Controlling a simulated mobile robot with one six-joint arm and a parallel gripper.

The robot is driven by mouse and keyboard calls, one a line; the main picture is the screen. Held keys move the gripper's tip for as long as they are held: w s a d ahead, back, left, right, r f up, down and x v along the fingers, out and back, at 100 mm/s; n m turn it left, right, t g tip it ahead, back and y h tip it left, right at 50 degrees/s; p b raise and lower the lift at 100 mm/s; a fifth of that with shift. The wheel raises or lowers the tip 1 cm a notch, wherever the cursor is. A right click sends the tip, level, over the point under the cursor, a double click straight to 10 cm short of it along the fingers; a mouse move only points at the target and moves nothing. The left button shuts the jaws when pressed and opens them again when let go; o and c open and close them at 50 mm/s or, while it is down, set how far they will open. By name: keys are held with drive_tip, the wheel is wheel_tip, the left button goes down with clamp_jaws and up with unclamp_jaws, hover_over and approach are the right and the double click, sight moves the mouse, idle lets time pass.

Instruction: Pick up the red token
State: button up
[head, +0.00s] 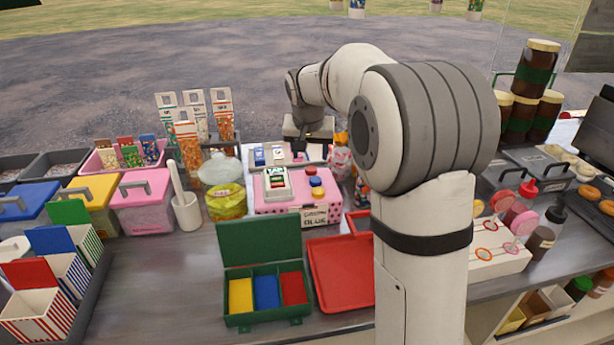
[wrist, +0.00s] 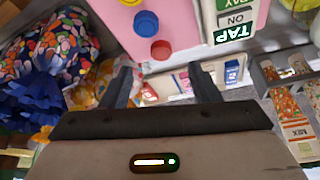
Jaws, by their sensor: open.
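A small round red token (wrist: 161,49) lies on the pink top of a box (wrist: 185,25), near its edge, in the wrist view. My gripper (wrist: 163,82) is open and empty. Its fingers point towards the red token, which shows just beyond and between the tips. In the head view my gripper (head: 308,130) is above the far side of the pink box, fingers partly hidden.
A card reader (wrist: 236,18) stands close to the discs on the box. A green case (head: 238,319) with yellow, blue and red compartments and a red tray (head: 340,278) lie in front. A jar (head: 222,188) stands left of the box; patterned bags (wrist: 55,45) are close by.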

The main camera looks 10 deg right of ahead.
sight(311, 169)
drive_tip(key=x, duration=0.4)
drive_tip(key=w+x, duration=0.1)
drive_tip(key=x, duration=0.2)
drive_tip(key=shift+w+d+f, duration=0.1)
drive_tip(key=shift+d+f, duration=0.05)
drive_tip(key=shift+c, duration=0.5)
drive_tip(key=c, duration=1)
drive_tip(key=shift+o, duration=0.2)
